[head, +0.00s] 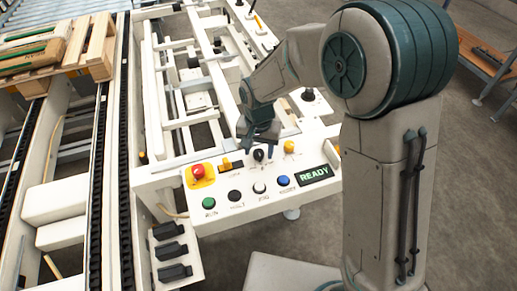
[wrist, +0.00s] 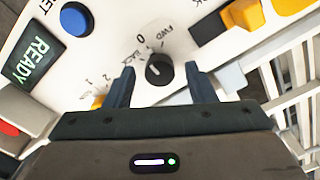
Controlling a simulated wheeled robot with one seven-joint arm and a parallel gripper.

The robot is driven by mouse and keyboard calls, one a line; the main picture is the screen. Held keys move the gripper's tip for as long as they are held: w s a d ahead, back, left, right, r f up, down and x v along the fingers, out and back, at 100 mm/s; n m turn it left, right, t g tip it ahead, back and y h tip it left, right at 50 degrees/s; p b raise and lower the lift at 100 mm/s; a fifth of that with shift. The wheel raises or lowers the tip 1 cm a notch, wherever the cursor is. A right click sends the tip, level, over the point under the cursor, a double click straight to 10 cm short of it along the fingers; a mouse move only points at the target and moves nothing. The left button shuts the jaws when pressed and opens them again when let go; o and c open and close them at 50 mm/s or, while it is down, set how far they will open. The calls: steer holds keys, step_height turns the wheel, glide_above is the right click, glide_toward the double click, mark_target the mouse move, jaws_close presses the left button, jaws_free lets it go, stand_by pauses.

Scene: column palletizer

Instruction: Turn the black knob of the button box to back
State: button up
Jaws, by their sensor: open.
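The button box (head: 235,190) is a white panel with coloured buttons and knobs. Its black knob (wrist: 159,70) stands at the middle of the wrist view, with a small pale mark on it and the labels FWD, 0 and BACK printed beside it. I cannot tell for certain which label the mark points to. In the head view the knob (head: 258,155) shows just below my gripper (head: 260,139). In the wrist view my gripper (wrist: 160,88) is open and empty, its two dark fingers on either side of the knob's near side, with gaps visible.
A red emergency stop (head: 198,172) on yellow sits at the panel's left. Yellow knobs (head: 289,147), a blue button (head: 283,180) and the READY display (head: 314,174) are also on the panel. White machine frame rails (head: 165,100) rise behind it.

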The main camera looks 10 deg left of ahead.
steer(key=shift+f, duration=0.1)
steer(key=c, duration=1)
steer(key=shift+o, duration=0.2)
steer(key=shift+n, duration=0.3)
steer(key=n, duration=0.8)
steer(key=shift+n, duration=0.3)
steer(key=o, duration=1)
steer(key=shift+c, duration=0.2)
